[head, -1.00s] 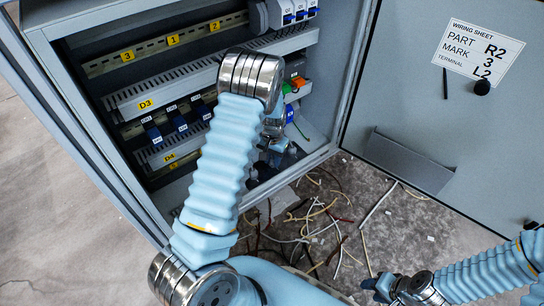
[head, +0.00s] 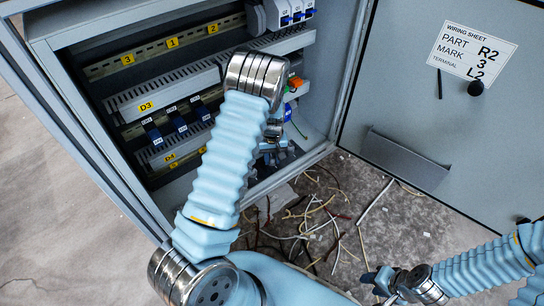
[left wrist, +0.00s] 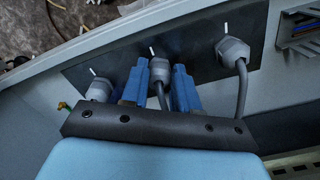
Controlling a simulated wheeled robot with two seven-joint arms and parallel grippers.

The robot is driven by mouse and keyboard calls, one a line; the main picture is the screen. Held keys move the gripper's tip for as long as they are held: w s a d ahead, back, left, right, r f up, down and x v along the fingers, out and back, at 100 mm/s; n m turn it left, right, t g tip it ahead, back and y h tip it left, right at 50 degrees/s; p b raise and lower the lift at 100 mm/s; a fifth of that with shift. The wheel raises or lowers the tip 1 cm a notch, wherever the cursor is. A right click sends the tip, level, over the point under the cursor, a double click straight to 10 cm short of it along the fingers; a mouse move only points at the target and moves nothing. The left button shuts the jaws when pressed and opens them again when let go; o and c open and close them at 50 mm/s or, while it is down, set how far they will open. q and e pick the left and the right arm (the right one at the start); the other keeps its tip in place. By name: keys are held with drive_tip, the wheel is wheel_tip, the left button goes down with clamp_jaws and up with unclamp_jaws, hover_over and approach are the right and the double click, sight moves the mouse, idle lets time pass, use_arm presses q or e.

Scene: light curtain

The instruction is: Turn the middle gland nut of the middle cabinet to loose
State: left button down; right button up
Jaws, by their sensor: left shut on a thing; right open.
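In the left wrist view three grey gland nuts sit in a row on a dark plate, each with a cable and a white mark by it: a left one (left wrist: 98,89), the middle gland nut (left wrist: 160,70) and a right one (left wrist: 235,50). The blue fingers of my left gripper (left wrist: 160,88) are on either side of the middle nut and shut on it. In the head view my left gripper (head: 274,150) is low inside the open cabinet (head: 315,110), mostly hidden by my arm, and the nuts are not visible. My right gripper (head: 378,282) is open and empty, low at the right.
The cabinet door (head: 415,100) stands open at the right, with a wiring sheet (head: 473,48) and a pocket (head: 405,158) on it. Rails with breakers (head: 175,125) fill the cabinet's left part. Loose wires (head: 310,215) litter the floor below.

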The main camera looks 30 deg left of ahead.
sight(272, 160)
idle(0.4)
use_arm(q)
drive_tip(key=c, duration=0.8)
unclamp_jaws()
drive_tip(key=shift+c, duration=0.2)
wheel_tip(272, 160, up, 14)
drive_tip(key=p, duration=0.2)
drive_tip(key=shift+f, duration=0.1)
